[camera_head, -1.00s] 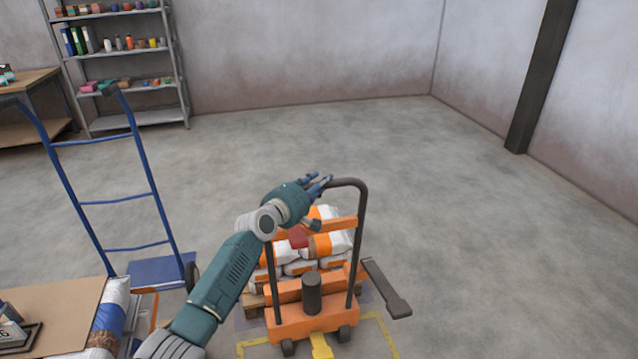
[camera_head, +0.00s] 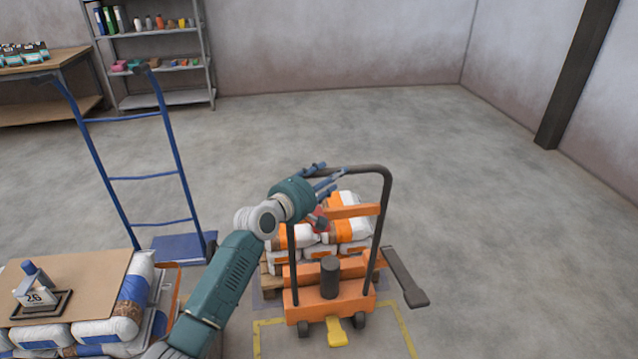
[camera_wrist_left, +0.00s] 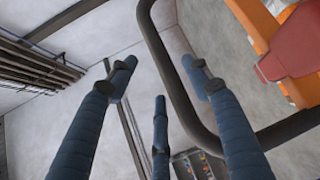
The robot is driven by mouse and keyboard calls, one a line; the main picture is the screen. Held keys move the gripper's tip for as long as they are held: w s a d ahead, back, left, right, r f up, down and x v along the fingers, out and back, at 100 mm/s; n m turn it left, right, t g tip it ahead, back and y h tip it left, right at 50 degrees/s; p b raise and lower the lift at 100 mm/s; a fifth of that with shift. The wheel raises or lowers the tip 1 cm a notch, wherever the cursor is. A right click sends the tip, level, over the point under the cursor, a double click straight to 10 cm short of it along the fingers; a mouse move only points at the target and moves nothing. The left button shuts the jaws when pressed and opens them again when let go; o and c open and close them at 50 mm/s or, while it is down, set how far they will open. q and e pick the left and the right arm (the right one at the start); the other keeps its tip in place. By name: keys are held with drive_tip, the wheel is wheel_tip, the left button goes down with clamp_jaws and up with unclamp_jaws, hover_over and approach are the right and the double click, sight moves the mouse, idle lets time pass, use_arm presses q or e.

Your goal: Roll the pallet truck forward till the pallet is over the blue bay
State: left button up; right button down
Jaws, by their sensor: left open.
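The orange pallet truck (camera_head: 330,303) stands upright with a dark looped handle (camera_head: 384,215). White and orange sacks (camera_head: 350,232) are stacked on the wooden pallet (camera_head: 273,284) at its far side. A bluish floor patch, likely the blue bay (camera_head: 262,301), shows in part beside and under the pallet; the truck and load hide most of it. My left gripper (camera_head: 328,181) is open at the upper left of the handle. In the left wrist view the handle tube (camera_wrist_left: 182,95) passes close to the open fingers (camera_wrist_left: 160,85); I cannot tell whether they touch. My right gripper is out of view.
Yellow floor lines (camera_head: 255,338) lie around the truck's near end. A blue hand truck (camera_head: 145,178) and a sack stack with a board (camera_head: 75,285) on top stand left. Shelves (camera_head: 165,99) and a workbench (camera_head: 40,60) are at the back. Open floor lies beyond and right.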

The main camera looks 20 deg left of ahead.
use_arm(q)
drive_tip(key=v, duration=0.5)
idle(0.3)
